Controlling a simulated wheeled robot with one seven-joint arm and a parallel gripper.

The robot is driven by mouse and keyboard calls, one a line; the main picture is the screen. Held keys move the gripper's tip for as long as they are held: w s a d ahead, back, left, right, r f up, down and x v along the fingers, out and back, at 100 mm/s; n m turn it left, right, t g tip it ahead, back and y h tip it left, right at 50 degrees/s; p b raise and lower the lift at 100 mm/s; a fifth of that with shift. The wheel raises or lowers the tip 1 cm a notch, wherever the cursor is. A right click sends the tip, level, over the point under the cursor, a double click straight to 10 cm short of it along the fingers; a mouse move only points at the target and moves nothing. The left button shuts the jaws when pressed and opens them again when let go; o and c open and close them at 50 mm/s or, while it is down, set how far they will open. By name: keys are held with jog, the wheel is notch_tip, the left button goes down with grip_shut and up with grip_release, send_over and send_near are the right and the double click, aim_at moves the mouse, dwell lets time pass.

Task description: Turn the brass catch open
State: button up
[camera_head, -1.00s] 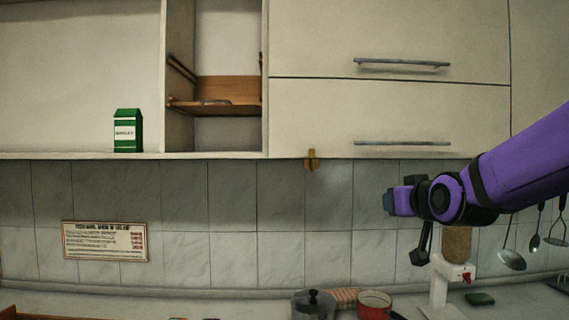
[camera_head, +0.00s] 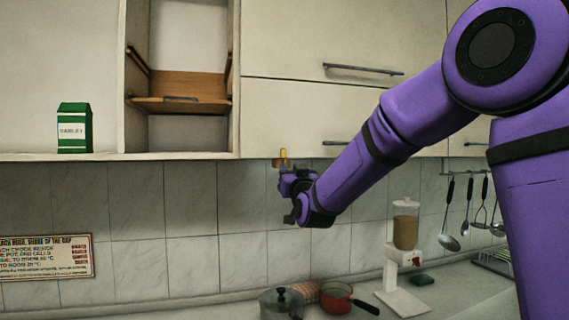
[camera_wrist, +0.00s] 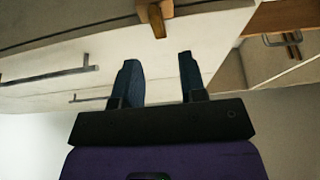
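The brass catch (camera_head: 282,158) sits at the bottom edge of the cream cabinet, just right of the open shelf. In the wrist view the catch (camera_wrist: 157,18) shows at the top as a short brown bar, lying beyond the fingertips and between their lines. My gripper (camera_wrist: 157,60) is open, with two dark fingers apart and nothing between them. In the head view my gripper (camera_head: 290,182) is just below the catch, its fingers partly hidden by the wrist. I see no contact with the catch.
Cream cabinet doors with bar handles (camera_head: 363,69) are above and right. A green carton (camera_head: 74,128) stands on the left shelf. A lidded pot (camera_head: 281,303), a red pan (camera_head: 337,297) and a grain dispenser (camera_head: 404,230) stand on the counter below. The tiled wall is behind.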

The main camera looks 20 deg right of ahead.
aim_at(286, 160)
jog(key=shift+x, duration=3.05)
jog(key=shift+d, duration=0.1)
grip_shut()
